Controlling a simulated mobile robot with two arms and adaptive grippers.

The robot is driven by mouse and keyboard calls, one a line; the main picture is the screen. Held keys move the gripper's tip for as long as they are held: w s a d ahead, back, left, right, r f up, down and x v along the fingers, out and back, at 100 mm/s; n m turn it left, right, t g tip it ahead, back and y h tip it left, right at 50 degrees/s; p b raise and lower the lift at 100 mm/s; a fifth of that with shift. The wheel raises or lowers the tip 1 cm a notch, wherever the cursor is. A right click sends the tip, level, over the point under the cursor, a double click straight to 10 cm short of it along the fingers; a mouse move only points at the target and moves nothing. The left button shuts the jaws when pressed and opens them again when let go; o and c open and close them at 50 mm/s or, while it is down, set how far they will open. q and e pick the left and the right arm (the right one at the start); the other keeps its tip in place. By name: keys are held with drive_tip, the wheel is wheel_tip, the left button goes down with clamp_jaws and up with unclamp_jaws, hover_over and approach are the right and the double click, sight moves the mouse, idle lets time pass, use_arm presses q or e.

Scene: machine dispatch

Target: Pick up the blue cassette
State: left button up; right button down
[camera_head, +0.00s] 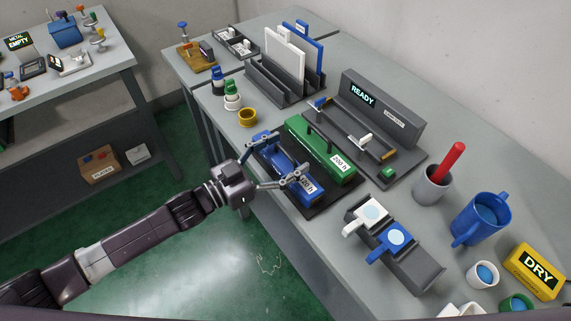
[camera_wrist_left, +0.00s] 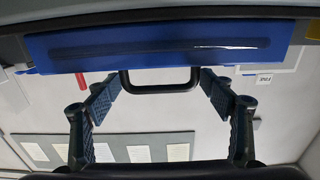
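The blue cassette (camera_head: 290,176) lies on a dark base (camera_head: 337,198) near the table's front edge, beside a green cassette (camera_head: 320,150) marked "200 h". Its label is partly covered by my gripper. My left gripper (camera_head: 278,158) is at the cassette's near side with its fingers spread. In the left wrist view, the blue cassette (camera_wrist_left: 160,46) spans the top, and its dark handle (camera_wrist_left: 160,88) hangs between the two open fingers, with a visible gap at least on the right side. My right gripper is in neither view.
Behind stand a grey unit reading "READY" (camera_head: 362,95) and a rack with panels (camera_head: 262,82). A yellow ring (camera_head: 247,118) and bottles (camera_head: 232,95) are to the left. A holder with white and blue pieces (camera_head: 417,268), a cup with a red rod (camera_head: 432,186) and a blue mug (camera_head: 478,220) are to the right.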

use_arm(q)
drive_tip(key=shift+r, duration=0.1)
drive_tip(key=c, duration=1.2)
